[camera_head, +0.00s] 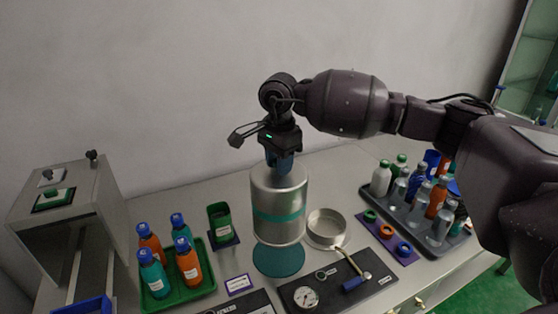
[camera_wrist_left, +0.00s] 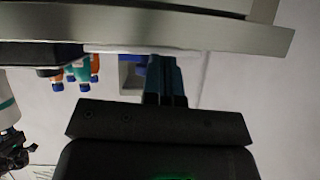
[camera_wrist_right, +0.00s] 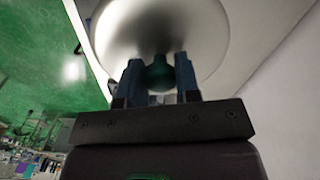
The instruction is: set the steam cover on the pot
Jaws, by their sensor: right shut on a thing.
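The steam cover (camera_head: 279,200) is a tall silver cylinder with a teal band, upright above a round teal pad (camera_head: 279,262). I cannot tell whether its lower rim touches anything. My right gripper (camera_head: 280,165) is shut on the teal knob on its top; in the right wrist view the knob (camera_wrist_right: 158,75) sits between the fingers, against the cover's silver top (camera_wrist_right: 160,25). The pot (camera_head: 327,241) appears to be the shallow round metal pan just right of the cover, which hides a little of its left side. My left gripper (camera_wrist_left: 165,82) is shut and empty, outside the head view.
A black panel (camera_head: 320,291) with a gauge and a blue-handled valve lies in front of the pot. A green tray (camera_head: 205,288) of bottles stands left, a grey bottle tray (camera_head: 432,247) right. A metal box (camera_head: 75,220) fills the far left.

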